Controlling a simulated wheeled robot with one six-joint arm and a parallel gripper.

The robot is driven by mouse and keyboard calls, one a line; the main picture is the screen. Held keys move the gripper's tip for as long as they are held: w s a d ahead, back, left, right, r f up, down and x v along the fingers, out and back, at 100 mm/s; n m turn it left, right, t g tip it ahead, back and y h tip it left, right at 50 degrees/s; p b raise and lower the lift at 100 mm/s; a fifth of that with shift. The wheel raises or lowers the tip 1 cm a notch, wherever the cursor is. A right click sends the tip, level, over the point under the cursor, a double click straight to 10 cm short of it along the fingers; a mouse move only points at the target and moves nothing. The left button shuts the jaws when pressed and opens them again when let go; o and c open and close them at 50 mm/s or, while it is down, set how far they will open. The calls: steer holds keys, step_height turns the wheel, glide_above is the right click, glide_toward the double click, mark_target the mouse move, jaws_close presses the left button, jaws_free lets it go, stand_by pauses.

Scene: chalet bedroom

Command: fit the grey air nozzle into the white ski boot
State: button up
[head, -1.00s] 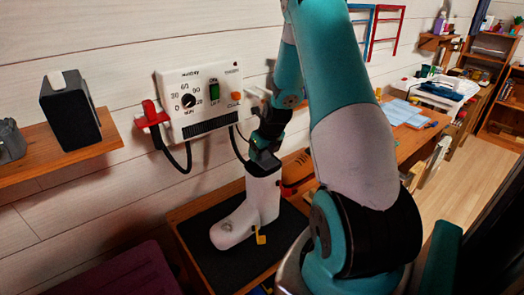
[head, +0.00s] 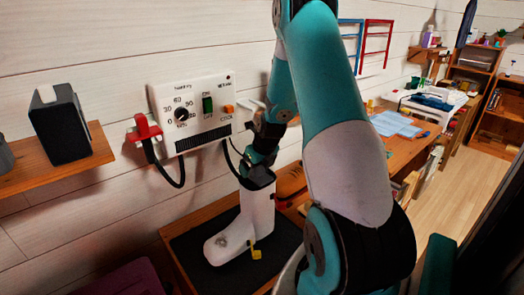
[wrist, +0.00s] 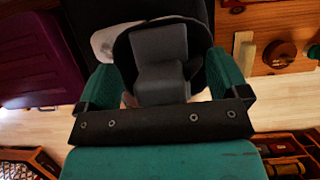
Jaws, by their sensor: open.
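The white ski boot (head: 240,225) stands upright on a dark mat, with its toe to the lower left and a yellow buckle on its side. The grey air nozzle (wrist: 160,62) shows in the wrist view within the boot's dark opening; how deep it sits is hard to tell. My gripper (wrist: 165,82) is open, with one teal finger on each side of the nozzle and gaps between. In the head view my gripper (head: 258,168) is right at the boot's top, and the nozzle is hidden or too small to make out.
A white dryer panel (head: 192,110) with a dial and switches hangs on the wall, with a red nozzle (head: 146,129) on its left and black hoses below. A black speaker (head: 60,125) stands on a shelf at left. The dark mat (head: 205,240) has bare room around the boot.

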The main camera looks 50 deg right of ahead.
steer(key=b+v, duration=0.1)
steer(key=v, duration=1.5)
steer(key=shift+s+r, duration=0.2)
steer(key=shift+s, duration=0.05)
